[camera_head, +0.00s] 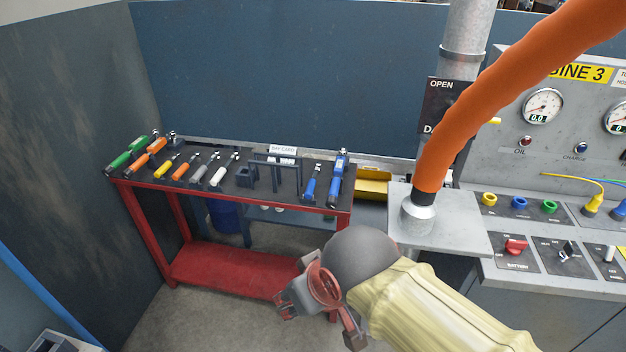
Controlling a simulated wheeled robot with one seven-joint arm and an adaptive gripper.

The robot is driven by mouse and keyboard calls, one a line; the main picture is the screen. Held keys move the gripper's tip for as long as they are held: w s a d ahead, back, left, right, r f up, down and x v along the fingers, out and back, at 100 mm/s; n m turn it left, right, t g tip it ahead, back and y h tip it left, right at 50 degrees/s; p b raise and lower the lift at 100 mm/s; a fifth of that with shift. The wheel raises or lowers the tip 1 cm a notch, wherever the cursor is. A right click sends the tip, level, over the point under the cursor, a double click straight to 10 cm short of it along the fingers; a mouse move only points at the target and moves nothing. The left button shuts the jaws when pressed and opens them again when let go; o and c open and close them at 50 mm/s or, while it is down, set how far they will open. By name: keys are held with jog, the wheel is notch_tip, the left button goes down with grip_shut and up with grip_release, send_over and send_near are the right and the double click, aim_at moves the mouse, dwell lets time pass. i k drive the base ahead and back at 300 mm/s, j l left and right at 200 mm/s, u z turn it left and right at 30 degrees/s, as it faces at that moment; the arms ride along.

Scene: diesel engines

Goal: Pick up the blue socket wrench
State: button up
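Two blue-handled tools lie side by side at the right end of the tool bench's dark top: a shorter one (312,183) and a longer, thicker one (338,178). Both look like wrenches; their heads are too small to tell which is the socket wrench. My gripper (320,314) is in the lower middle of the head view, in front of the bench and apart from the tools. Its fingers are spread, with nothing seen between them. My forearm comes in from the lower right.
An orange hose (490,95) and the engine console (545,215) stand at right. A dark wall is behind the bench.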

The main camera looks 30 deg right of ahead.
aim_at(309, 190)
jog(key=i+j+z, duration=0.2)
jog(key=i+z, duration=0.15)
jog(key=i, duration=0.3)
jog(key=i+j+z, duration=0.35)
jog(key=i, duration=0.25)
jog(key=i+j+z, duration=0.35)
jog(key=i+j, duration=0.2)
